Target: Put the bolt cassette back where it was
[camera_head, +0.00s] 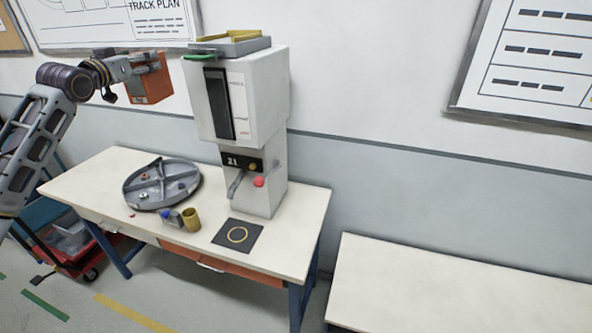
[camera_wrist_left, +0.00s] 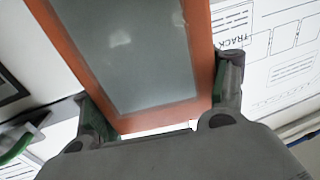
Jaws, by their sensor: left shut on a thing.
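The bolt cassette seems to be the orange box with a grey window (camera_head: 150,88). It also fills much of the left wrist view (camera_wrist_left: 140,50). My left gripper (camera_head: 148,62) is shut on it and holds it in the air, left of the white dispenser (camera_head: 254,95) and above the table. In the left wrist view the fingers (camera_wrist_left: 160,115) grip its two sides at one end. The dispenser is labelled 21 and has a dark upright panel on its front. My right gripper is not in view.
A grey tray with yellow and green items (camera_head: 232,46) lies on top of the dispenser. A round divided tray (camera_head: 135,199), a brass cup (camera_head: 191,220) and a dark mat with a ring (camera_head: 237,236) are on the table (camera_head: 85,190). A bare table (camera_head: 450,290) stands right.

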